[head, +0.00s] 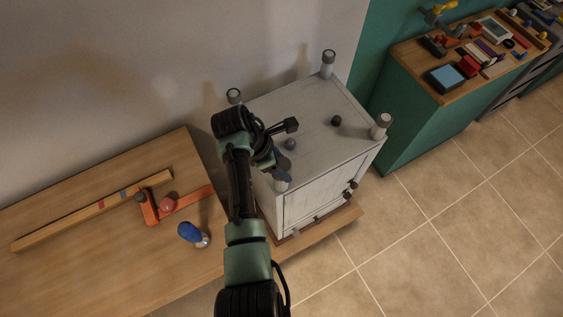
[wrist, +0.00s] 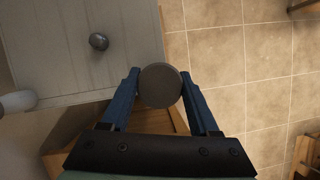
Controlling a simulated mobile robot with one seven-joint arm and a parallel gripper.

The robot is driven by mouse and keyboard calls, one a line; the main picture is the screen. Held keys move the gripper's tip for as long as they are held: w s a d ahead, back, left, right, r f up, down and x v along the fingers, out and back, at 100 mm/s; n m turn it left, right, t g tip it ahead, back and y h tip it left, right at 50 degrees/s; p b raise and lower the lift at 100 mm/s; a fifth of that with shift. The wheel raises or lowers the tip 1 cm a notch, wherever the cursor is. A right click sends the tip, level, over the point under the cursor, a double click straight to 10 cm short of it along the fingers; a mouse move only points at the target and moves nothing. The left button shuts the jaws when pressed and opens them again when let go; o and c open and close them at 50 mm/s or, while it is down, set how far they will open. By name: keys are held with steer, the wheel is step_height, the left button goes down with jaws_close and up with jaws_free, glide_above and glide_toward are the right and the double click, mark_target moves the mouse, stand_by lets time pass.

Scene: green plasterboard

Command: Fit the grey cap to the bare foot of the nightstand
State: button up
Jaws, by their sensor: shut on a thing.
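The white nightstand (head: 312,135) stands upside down with its feet up. Three feet carry grey caps: the back left one (head: 234,96), the back right one (head: 328,62) and the right one (head: 382,121). The near left foot (head: 282,185) is pale, and its top is partly hidden by my gripper (head: 277,167). In the wrist view my gripper is shut on the grey cap (wrist: 160,86), a round disc between the blue fingers. The cap is over or close by the nightstand's near corner. I cannot tell whether it touches the foot.
Dark knobs (head: 336,120) stick up from the nightstand's underside. A cluttered green cabinet (head: 410,125) stands at right; tiled floor is clear.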

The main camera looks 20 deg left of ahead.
steer(key=shift+f+b, duration=0.75)
steer(key=shift+f, duration=0.55)
steer(key=o, duration=1.4)
steer(key=shift+r, duration=0.15)
steer(key=b+v, duration=0.1)
steer(key=v, duration=1.1)
steer(key=shift+r, duration=0.35)
steer(key=shift+s, duration=0.1)
